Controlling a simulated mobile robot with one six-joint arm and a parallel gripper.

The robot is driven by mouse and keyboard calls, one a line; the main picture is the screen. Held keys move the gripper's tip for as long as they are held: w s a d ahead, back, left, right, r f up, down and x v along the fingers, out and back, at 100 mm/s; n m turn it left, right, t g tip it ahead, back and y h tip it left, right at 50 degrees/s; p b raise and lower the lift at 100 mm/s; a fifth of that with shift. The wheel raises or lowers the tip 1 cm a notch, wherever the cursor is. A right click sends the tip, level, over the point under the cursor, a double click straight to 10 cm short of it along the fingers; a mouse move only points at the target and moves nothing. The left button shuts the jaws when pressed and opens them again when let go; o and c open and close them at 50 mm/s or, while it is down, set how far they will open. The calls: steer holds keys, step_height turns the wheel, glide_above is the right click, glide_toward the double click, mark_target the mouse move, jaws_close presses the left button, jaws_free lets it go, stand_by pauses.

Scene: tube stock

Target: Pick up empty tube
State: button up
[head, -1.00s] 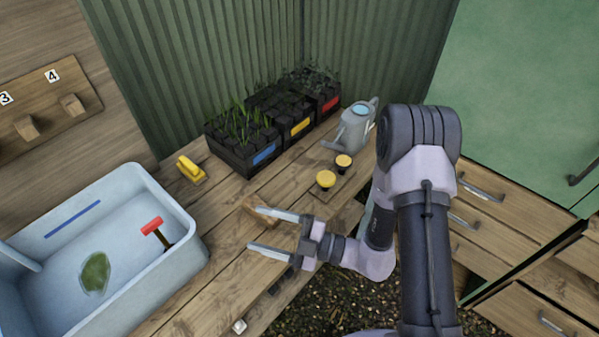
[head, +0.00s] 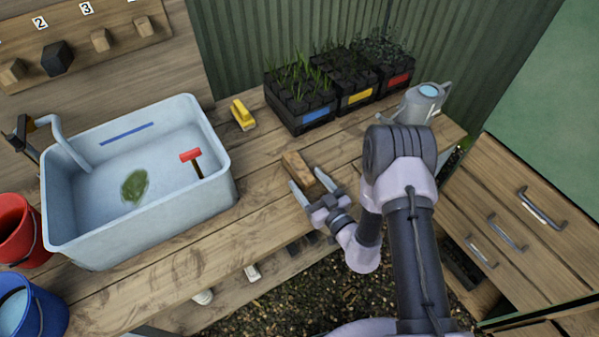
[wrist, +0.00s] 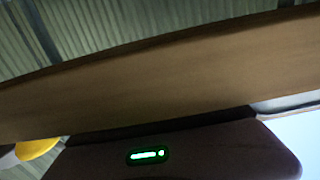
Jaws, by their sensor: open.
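I cannot pick out an empty tube with certainty. Black trays of plants stand at the back of the bench, with blue (head: 298,112), yellow (head: 355,92) and red (head: 395,75) labels; small dark cells show among the leaves. My gripper (head: 304,177) is open and empty over the bench, its fingers pointing up-left in the head view. A brown wooden block (head: 297,163) lies at the fingertips, partly between them; contact cannot be told. In the wrist view a broad brown surface (wrist: 150,78) crosses close to the camera.
A pale blue basin (head: 222,165) stands left, holding water, a green patch and a red-headed tool (head: 191,155). A yellow object (head: 242,115) and watering can (head: 418,102) stand behind. Red (head: 15,225) and blue (head: 45,318) buckets are lower left. Bare bench lies between basin and gripper.

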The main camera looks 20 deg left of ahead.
mark_target(302, 171)
steer(key=b+x, duration=0.1)
steer(key=x, duration=0.2)
steer(key=shift+w+a, duration=0.25)
steer(key=shift+w, duration=0.05)
steer(key=shift+r, duration=0.1)
steer(key=c, duration=1.4)
steer(key=shift+d, duration=0.1)
steer(key=shift+c, duration=0.2)
